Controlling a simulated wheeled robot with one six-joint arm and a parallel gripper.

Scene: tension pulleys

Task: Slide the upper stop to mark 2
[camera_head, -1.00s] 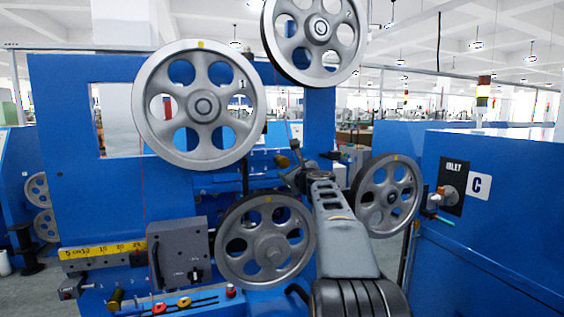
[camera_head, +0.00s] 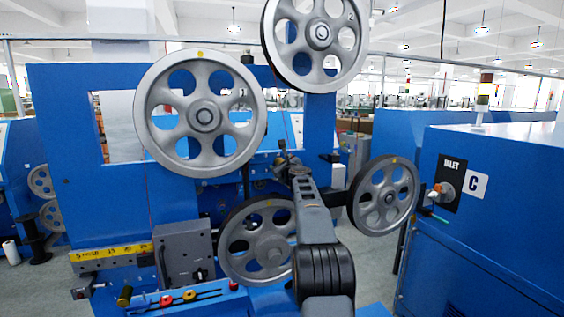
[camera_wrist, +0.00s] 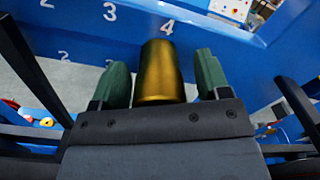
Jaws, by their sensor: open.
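My gripper (camera_wrist: 160,88) is open, with one green fingertip on each side of the knob. Narrow gaps show between the knob and both fingertips. In the head view my gripper (camera_head: 283,158) is small, in front of the blue machine frame, below and right of the large upper-left pulley. The knob cannot be made out there.
Large grey pulleys surround my arm: upper left (camera_head: 180,151), upper right (camera_head: 275,55), lower middle (camera_head: 236,265) and right (camera_head: 366,206). A yellow scale (camera_head: 112,251) and another brass knob (camera_head: 125,296) are at lower left. A blue cabinet (camera_head: 490,240) stands at right.

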